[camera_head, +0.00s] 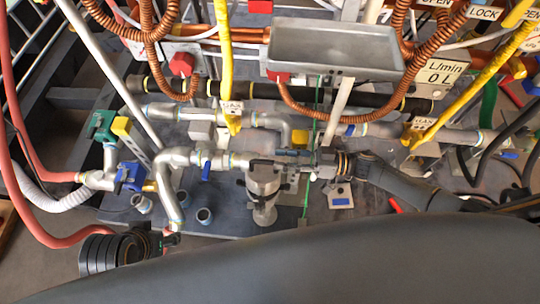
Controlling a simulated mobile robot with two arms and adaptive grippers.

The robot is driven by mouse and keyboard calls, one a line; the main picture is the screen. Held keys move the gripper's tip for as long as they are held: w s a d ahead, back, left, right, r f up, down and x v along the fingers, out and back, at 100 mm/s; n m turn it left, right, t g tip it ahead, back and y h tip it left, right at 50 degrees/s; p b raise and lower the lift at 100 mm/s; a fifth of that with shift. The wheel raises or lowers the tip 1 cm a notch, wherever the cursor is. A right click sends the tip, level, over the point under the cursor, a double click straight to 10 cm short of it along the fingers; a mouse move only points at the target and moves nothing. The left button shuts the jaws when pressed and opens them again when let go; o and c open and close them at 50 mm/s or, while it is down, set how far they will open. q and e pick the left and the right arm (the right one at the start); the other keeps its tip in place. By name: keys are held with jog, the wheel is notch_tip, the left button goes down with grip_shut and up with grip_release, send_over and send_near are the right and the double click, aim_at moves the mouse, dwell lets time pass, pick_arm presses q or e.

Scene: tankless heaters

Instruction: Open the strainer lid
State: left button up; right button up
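A silver metal fitting (264,188), which looks like the strainer, stands in the middle of the head view below the grey pipework. Its lid is not clearly distinguishable from the body. My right gripper (284,160) comes in from the right, at the top of this fitting. Its fingers overlap the fitting in the picture, and I cannot tell whether they touch or hold it. My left gripper (170,239) is at the lower left, apart from the fitting. Its fingers are small and dark, so their opening is unclear.
Grey pipes (190,157) run around the fitting. A blue valve (130,176) and a green one (103,126) sit to the left. Yellow hoses (225,60) and copper coils hang above.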

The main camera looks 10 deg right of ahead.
jog(key=v, duration=0.7)
dwell(0.4)
